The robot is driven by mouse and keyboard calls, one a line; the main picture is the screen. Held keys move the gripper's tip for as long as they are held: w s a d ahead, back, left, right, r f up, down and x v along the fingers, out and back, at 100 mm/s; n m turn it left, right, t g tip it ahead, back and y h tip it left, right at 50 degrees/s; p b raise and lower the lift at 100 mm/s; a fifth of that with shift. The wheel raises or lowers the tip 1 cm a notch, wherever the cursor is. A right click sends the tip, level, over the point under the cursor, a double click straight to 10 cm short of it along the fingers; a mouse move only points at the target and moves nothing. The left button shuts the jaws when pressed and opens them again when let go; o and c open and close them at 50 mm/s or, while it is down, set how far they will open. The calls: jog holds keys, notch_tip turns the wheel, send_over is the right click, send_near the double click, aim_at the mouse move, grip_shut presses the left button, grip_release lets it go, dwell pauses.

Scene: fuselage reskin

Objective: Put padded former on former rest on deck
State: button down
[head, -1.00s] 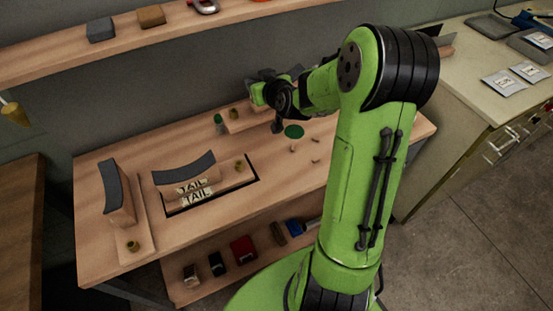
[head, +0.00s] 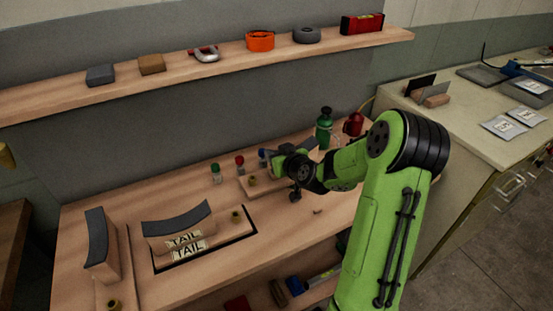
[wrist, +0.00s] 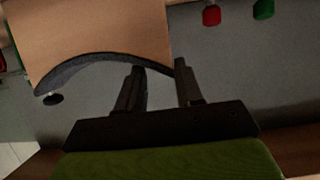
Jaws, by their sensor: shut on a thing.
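My gripper (head: 284,165) is over the right part of the wooden deck (head: 290,228). It is shut on a padded former, a wooden block with a dark curved pad edge; this former (wrist: 100,38) fills the upper left of the wrist view, the pad's edge running between my fingers (wrist: 158,88). In the head view my arm mostly hides it. A low wooden board (head: 265,188) with a brass knob lies just below my gripper; I cannot tell whether the former touches it. Two other padded formers stand on the deck: one at left (head: 98,250) and one with TAIL labels (head: 178,226).
Small red-capped (head: 239,161) and green-capped (head: 215,172) bottles stand behind, near the wall. A green bottle (head: 323,130) and a red can (head: 353,124) stand at the back right. A shelf (head: 200,72) runs above. The deck's front middle is mostly clear.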

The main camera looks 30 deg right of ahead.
jog(key=c, duration=0.7)
grip_release()
jog(key=shift+f, duration=0.1)
jog(key=shift+c, duration=0.2)
